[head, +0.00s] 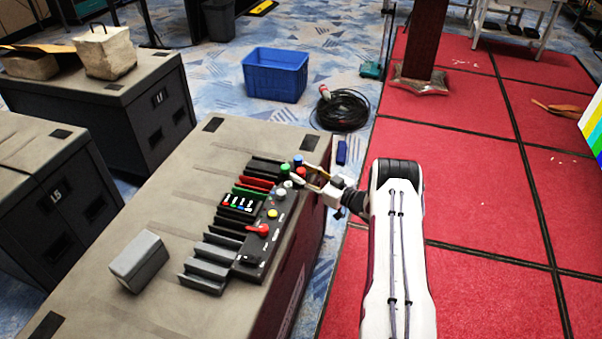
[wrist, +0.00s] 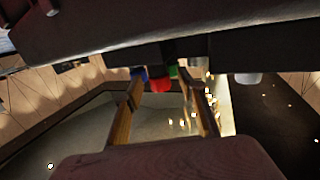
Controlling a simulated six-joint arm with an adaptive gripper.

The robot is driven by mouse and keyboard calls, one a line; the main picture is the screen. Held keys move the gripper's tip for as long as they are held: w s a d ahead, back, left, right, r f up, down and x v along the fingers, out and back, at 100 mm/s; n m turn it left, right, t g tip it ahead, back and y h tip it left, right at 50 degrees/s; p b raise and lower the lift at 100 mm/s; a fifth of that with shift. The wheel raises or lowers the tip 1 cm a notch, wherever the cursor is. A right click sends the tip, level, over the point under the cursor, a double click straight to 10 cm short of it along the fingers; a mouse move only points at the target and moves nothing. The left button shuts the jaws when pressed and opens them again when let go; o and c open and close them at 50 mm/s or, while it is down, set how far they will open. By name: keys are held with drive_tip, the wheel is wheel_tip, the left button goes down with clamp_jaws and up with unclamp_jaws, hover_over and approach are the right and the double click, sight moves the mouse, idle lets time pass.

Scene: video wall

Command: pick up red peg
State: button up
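The red peg (wrist: 159,80) shows in the wrist view as a rounded red end between a blue peg (wrist: 137,72) and a green peg (wrist: 173,72). In the head view, a small red spot (head: 301,171) shows beside the blue peg (head: 298,160) and green peg (head: 285,168), partly hidden by my gripper. My gripper (head: 308,181) is at the right end of the panel on the case. In the wrist view its two fingers (wrist: 168,98) are spread apart, with the red peg beyond and between their tips. No contact with the peg can be made out.
The dark panel (head: 252,258) on the grey case (head: 170,205) carries several slots, knobs and a red lever (head: 262,230). A grey block (head: 139,262) lies at the left. A blue crate (head: 275,75) and coiled cable (head: 342,110) lie on the floor behind.

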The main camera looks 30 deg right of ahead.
drive_tip(key=shift+w+a, duration=0.25)
drive_tip(key=shift+w, duration=0.4)
drive_tip(key=c, duration=1)
